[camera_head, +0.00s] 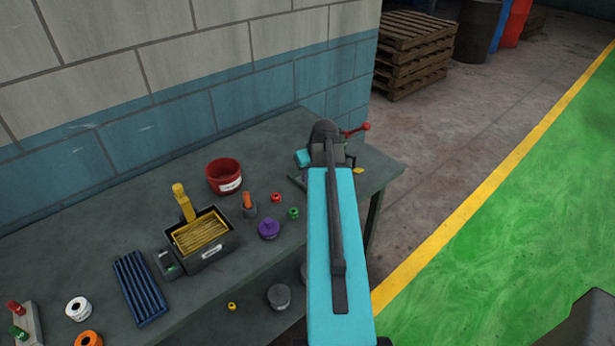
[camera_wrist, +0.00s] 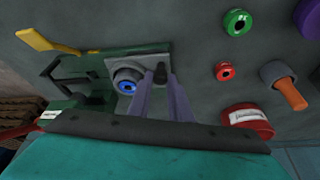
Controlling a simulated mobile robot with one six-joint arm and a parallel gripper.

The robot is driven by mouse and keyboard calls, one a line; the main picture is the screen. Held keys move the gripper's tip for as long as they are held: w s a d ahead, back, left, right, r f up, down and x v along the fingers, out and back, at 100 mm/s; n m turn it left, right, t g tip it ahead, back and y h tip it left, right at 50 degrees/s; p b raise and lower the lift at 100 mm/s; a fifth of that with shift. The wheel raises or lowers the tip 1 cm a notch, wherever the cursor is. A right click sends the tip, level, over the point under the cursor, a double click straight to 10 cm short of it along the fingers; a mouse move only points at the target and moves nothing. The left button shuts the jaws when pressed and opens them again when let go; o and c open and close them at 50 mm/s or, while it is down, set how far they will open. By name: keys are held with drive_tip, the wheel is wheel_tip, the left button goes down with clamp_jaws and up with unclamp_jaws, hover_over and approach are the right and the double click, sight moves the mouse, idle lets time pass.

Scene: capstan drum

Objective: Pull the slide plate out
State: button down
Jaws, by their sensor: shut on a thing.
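In the wrist view a light grey plate (camera_wrist: 116,65), which looks like the slide plate, sits on a green device (camera_wrist: 85,105) on the bench. A round part with a blue centre (camera_wrist: 127,83) stands on it. A small black knob (camera_wrist: 160,75) is at the plate's right end. My gripper (camera_wrist: 159,79) is shut on this knob, its two long purple-grey fingers on either side. The lower part of the device is hidden by my wrist. In the head view my cyan arm covers the gripper and most of the device; a red-tipped handle (camera_head: 357,130) shows beyond.
A yellow lever (camera_wrist: 45,40) sticks out at the device's left in the wrist view. A red pot (camera_head: 224,176), a purple knob (camera_head: 268,229), red and green rings and a black bin (camera_head: 205,245) stand left of my arm. The bench's right edge is close by.

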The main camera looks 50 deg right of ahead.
drive_tip(key=c, duration=1.9)
unclamp_jaws()
drive_tip(key=shift+a, duration=0.25)
drive_tip(key=shift+r, duration=0.15)
drive_tip(key=b+v, duration=0.3)
drive_tip(key=v, duration=1)
drive_tip(key=shift+r, duration=0.25)
drive_tip(key=shift+s+d, duration=0.1)
